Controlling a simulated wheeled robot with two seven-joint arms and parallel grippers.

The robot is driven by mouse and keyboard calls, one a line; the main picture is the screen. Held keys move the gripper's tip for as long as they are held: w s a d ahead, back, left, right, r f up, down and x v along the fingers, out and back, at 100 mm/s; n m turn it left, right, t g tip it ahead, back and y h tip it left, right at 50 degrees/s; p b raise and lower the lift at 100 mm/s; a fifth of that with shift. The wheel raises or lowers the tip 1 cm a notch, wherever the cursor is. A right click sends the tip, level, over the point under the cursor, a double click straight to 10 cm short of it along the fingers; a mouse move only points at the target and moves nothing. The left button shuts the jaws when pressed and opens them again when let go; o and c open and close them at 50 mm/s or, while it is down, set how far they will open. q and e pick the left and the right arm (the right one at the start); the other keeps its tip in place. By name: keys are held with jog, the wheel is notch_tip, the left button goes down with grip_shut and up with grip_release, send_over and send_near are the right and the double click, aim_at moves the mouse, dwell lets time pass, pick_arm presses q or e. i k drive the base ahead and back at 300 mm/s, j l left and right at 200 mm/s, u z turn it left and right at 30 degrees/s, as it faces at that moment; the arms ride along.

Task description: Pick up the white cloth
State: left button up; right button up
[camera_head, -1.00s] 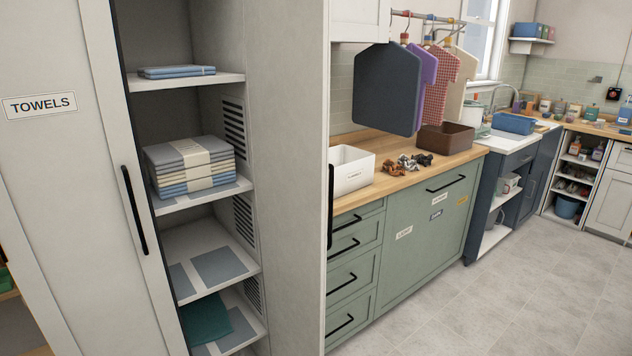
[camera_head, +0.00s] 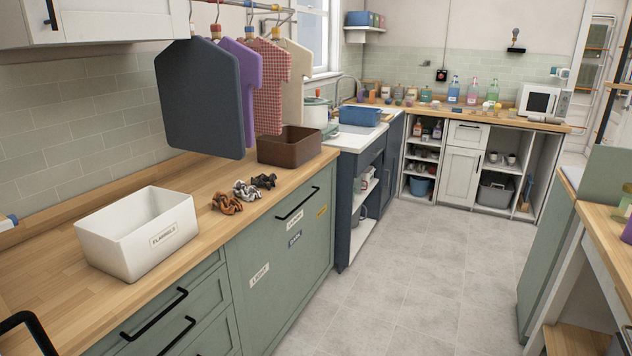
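I cannot make out a white cloth in this view. A white bin (camera_head: 137,231) labelled FLANNELS stands on the wooden counter at the left; its visible inside looks empty, and part of its floor is hidden by the front wall. A cream garment (camera_head: 296,88) hangs on the rail behind a red checked one (camera_head: 266,90), a purple one and a dark blue one (camera_head: 200,97). Neither of my grippers is in view.
A blue basin (camera_head: 360,115) is by the sink. A microwave (camera_head: 538,100) stands at the back. Grey floor (camera_head: 430,260) is open in the middle; another worktop is at the right.

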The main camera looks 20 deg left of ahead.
aim_at(240, 188)
jog(key=i+l, duration=0.1)
jog(key=i, duration=0.4)
jog(key=i+u, duration=0.1)
jog(key=i, duration=0.4)
